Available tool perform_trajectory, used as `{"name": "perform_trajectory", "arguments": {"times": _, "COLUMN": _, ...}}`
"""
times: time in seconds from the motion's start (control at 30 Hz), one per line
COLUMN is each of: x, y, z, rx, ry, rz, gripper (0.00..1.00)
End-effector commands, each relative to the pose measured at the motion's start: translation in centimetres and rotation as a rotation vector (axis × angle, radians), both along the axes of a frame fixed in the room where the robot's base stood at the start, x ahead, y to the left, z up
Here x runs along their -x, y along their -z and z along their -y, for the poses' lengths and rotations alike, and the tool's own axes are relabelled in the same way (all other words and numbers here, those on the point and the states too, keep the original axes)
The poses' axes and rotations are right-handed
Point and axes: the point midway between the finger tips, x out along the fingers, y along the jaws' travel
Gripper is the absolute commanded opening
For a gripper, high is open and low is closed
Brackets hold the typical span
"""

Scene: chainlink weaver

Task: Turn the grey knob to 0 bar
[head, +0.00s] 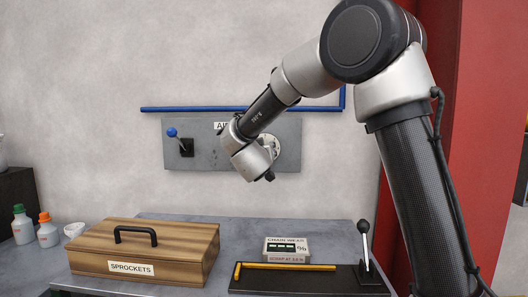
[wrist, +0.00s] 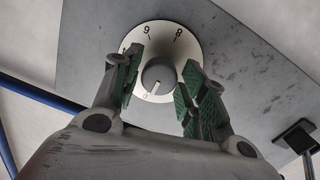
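The grey knob (wrist: 158,76) sits in the middle of a round white dial (wrist: 190,45) on a grey wall panel. A pale pointer line on the knob points down and slightly left in the wrist view, toward a faint mark at the dial's lower edge. Figures show at the dial's top. My gripper (wrist: 163,62) is open, its green-padded fingers on either side of the knob with gaps to it. In the head view my wrist hides the knob, and only the right part of the dial (head: 273,146) shows.
The panel (head: 205,150) also carries a blue-balled lever (head: 172,132) at its left. A blue pipe (head: 190,109) runs above. Below stand a wooden sprockets box (head: 180,245), a chain wear gauge (head: 286,249) and a black-knobbed lever (head: 364,240).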

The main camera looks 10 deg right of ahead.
Motion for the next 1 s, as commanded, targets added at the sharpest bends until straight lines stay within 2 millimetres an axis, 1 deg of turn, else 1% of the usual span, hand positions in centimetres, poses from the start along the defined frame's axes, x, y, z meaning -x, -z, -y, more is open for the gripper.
{"name": "perform_trajectory", "arguments": {"times": 0.3, "x": 0.0, "y": 0.0, "z": 0.0, "rx": -0.001, "ry": 0.0, "rz": 0.001, "gripper": 0.55}}
{"name": "perform_trajectory", "arguments": {"times": 0.43, "x": 0.7, "y": -0.1, "z": -0.3, "rx": -0.001, "ry": 0.0, "rz": 0.001, "gripper": 0.55}}
{"name": "perform_trajectory", "arguments": {"times": 0.57, "x": 2.8, "y": -0.3, "z": -1.1, "rx": -0.001, "ry": -0.003, "rz": 0.002, "gripper": 0.55}}
{"name": "perform_trajectory", "arguments": {"times": 0.8, "x": 7.9, "y": -0.5, "z": -3.0, "rx": 0.0, "ry": -0.003, "rz": 0.003, "gripper": 0.55}}
{"name": "perform_trajectory", "arguments": {"times": 0.9, "x": 9.6, "y": -0.6, "z": -3.5, "rx": -0.001, "ry": -0.002, "rz": 0.002, "gripper": 0.55}}
{"name": "perform_trajectory", "arguments": {"times": 1.0, "x": 10.6, "y": -0.6, "z": -3.9, "rx": 0.0, "ry": -0.003, "rz": 0.0, "gripper": 0.55}}
